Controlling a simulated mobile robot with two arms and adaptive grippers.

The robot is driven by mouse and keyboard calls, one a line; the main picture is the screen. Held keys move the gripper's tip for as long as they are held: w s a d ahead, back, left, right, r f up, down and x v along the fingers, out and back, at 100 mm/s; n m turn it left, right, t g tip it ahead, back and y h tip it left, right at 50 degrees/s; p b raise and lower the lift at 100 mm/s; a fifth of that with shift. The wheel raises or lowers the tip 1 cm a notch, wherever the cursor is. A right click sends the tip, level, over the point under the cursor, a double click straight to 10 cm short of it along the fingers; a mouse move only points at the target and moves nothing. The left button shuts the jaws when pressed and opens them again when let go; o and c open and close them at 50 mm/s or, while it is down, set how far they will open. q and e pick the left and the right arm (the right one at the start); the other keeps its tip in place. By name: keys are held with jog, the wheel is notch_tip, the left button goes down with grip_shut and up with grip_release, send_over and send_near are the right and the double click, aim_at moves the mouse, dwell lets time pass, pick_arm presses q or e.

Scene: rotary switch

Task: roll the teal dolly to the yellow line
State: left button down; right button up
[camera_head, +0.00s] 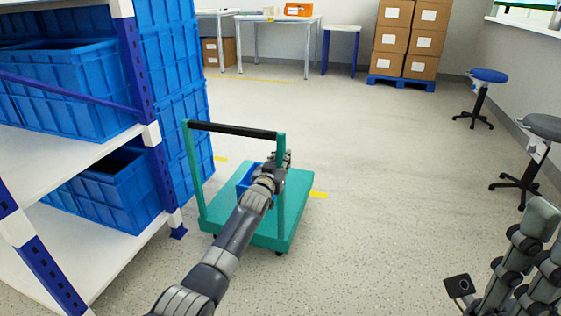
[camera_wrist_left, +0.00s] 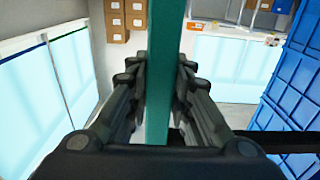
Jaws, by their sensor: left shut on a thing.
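The teal dolly (camera_head: 298,190) stands on the floor at the middle, a flat deck with two upright posts and a black crossbar (camera_head: 235,130). My left gripper (camera_head: 277,172) is shut around its right post, which also shows between the fingers in the left wrist view (camera_wrist_left: 160,95). A short yellow strip (camera_head: 319,195) shows right of the deck and another (camera_head: 221,158) left of it; the deck lies between them. A longer yellow line (camera_head: 255,79) lies farther back. Part of my right gripper (camera_head: 500,265) shows at the lower right, cut off by the frame.
A blue object (camera_head: 247,176) sits on the deck, partly hidden by my arm. A shelf with blue crates (camera_head: 115,190) stands close on the left. Tables, stacked cartons (camera_head: 408,40) and stools (camera_head: 487,76) stand farther off. The floor ahead is clear.

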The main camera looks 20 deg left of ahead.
pick_arm(q)
jog(key=shift+w+a+r, duration=0.1)
jog(key=shift+r, duration=0.15)
jog(key=shift+r, duration=0.1)
jog(key=c, duration=1.5)
grip_release()
jog(key=shift+w, duration=0.1)
jog(key=shift+o, duration=0.4)
jog(key=shift+w+f, duration=0.1)
jog(key=shift+f, duration=0.2)
jog(key=shift+s+f, duration=0.1)
jog(key=shift+s, duration=0.8)
jog(key=s, duration=1)
jog(key=shift+s, duration=0.15)
jog(key=shift+a, duration=0.1)
